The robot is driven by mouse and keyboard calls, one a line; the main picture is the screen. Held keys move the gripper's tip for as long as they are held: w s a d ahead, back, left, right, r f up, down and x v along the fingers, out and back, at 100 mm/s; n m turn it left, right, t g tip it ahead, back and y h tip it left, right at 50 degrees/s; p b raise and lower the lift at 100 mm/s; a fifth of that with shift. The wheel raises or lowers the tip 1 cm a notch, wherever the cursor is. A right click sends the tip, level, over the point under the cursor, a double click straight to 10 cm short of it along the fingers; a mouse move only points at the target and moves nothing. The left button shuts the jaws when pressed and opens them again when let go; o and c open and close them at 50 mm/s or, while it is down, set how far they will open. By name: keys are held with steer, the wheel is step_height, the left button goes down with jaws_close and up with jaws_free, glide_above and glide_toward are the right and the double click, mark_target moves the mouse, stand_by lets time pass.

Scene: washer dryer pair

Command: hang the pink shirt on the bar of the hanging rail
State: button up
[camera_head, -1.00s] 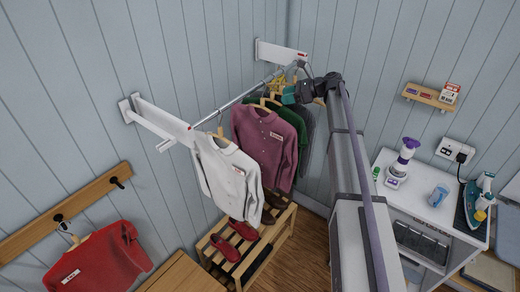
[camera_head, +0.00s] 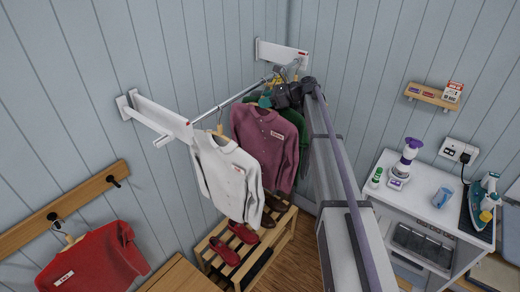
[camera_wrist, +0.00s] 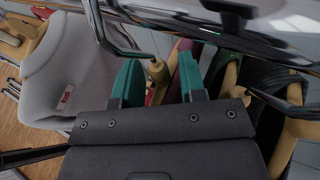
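The pink shirt (camera_head: 266,148), a mauve one with a small label, hangs upright below the bar (camera_head: 228,103) of the hanging rail, between the white shirt (camera_head: 228,176) and the green shirt (camera_head: 295,117). My gripper (camera_head: 267,100) is at the top of the pink shirt, at bar height. In the wrist view, my gripper's teal fingers (camera_wrist: 159,82) stand apart on either side of a wooden hanger neck (camera_wrist: 158,72), with gaps visible. That hanger's metal hook rises to the chrome bar; I cannot tell whether it rests over it. Only a thin mauve sliver of shirt shows there.
A red shirt (camera_head: 92,258) hangs on a wooden peg board (camera_head: 88,203) at lower left. Red shoes stand on a wooden rack (camera_head: 283,231) below the shirts. A white counter (camera_head: 410,205) with bottles, a cup and an iron is at right. My arm hides the right end of the garments.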

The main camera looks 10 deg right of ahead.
jaws_close()
steer(key=shift+s+d+r+p, duration=0.1)
steer(key=shift+s+r+p, duration=0.05)
steer(key=shift+r+p, duration=0.7)
steer(key=shift+s+d+r+p, duration=0.1)
steer(key=shift+r+p, duration=0.65)
steer(key=shift+p, duration=0.05)
steer(key=shift+s+d+r+p, duration=0.15)
steer(key=shift+d+r+p, duration=0.05)
steer(key=shift+r+p, duration=0.25)
steer(key=shift+r, duration=0.1)
steer(key=shift+s, duration=0.1)
steer(key=shift+s+d, duration=2.4)
